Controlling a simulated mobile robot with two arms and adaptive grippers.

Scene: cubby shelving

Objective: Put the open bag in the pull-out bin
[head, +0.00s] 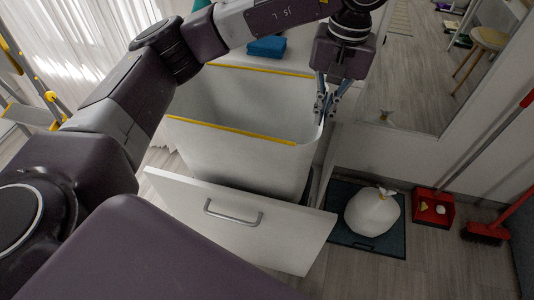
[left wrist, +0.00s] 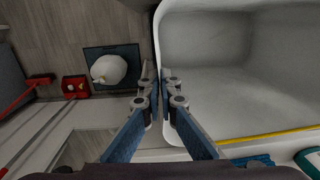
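The pull-out bin (head: 205,145) is pulled out behind a white drawer front with a metal handle (head: 234,214). Yellow bands run along two of its top edges; its pale inside looks empty, and I cannot tell whether an open bag lines it. My left gripper (head: 325,112) points down at the bin's right rim. In the left wrist view its fingers (left wrist: 157,82) are close together at the rim (left wrist: 158,28); contact is unclear. A white bag (head: 372,214), gathered at the top with yellow, sits on the floor right of the bin. My right gripper is out of view.
The bag stands on a dark mat (head: 340,236). A red dustpan (head: 433,207) and a red broom (head: 487,232) are farther right. A blue folded item (head: 266,46) lies on the white surface behind the bin. A yellow-and-grey ladder (head: 22,75) stands at left.

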